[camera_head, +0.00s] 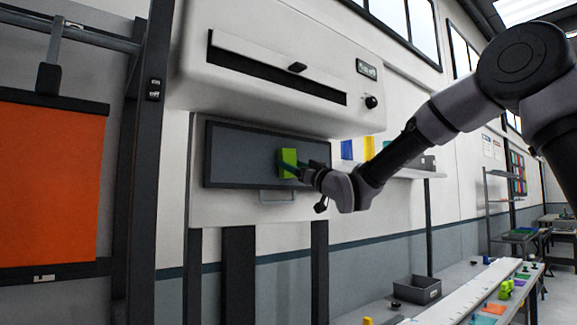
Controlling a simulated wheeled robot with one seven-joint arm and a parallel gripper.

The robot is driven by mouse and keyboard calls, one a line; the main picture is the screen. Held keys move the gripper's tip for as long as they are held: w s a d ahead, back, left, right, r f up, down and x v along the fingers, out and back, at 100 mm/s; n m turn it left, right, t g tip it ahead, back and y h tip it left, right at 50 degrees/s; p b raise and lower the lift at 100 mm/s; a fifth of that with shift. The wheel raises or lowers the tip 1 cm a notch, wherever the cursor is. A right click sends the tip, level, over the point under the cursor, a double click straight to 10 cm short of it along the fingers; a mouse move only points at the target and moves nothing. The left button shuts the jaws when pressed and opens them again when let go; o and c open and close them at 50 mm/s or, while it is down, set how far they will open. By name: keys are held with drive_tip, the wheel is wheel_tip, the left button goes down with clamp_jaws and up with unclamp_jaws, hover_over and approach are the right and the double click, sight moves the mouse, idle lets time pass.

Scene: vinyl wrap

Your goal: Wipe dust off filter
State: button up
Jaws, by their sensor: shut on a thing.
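The filter (238,158) is a dark grey rectangular panel in a dark frame, set upright in the white machine below its slot. No dust can be made out on it at this size. My gripper (299,171) comes in from the right and is shut on a bright green block-like wiper (287,162). The wiper is at the right half of the panel and appears to be against or very close to its face; I cannot tell whether it touches. My gripper's fingers are dark and small, partly blending with the panel.
The white machine housing (290,55) juts out above the panel. A dark post (150,150) and an orange sheet (50,185) stand at left. A shelf (405,173) is behind my arm. A bench (470,300) with a grey bin (417,289) is at lower right.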

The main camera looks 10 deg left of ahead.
sight(300, 159)
drive_tip(key=w+d, duration=0.4)
drive_tip(key=w, duration=0.1)
idle(0.6)
drive_tip(key=shift+s, duration=0.1)
drive_tip(key=shift+s+a, duration=1.75)
drive_tip(key=shift+s, duration=0.25)
drive_tip(key=shift+s+a, duration=1.75)
drive_tip(key=shift+s, duration=0.3)
drive_tip(key=shift+s+a, duration=1.75)
drive_tip(key=shift+s, duration=0.25)
drive_tip(key=shift+s+r, duration=0.1)
drive_tip(key=shift+r, duration=0.45)
drive_tip(key=shift+w+d, duration=1.75)
drive_tip(key=shift+w, duration=0.3)
drive_tip(key=shift+w+d, duration=1.75)
drive_tip(key=shift+w, duration=0.35)
drive_tip(key=shift+w+d, duration=1.75)
drive_tip(key=shift+w, duration=0.3)
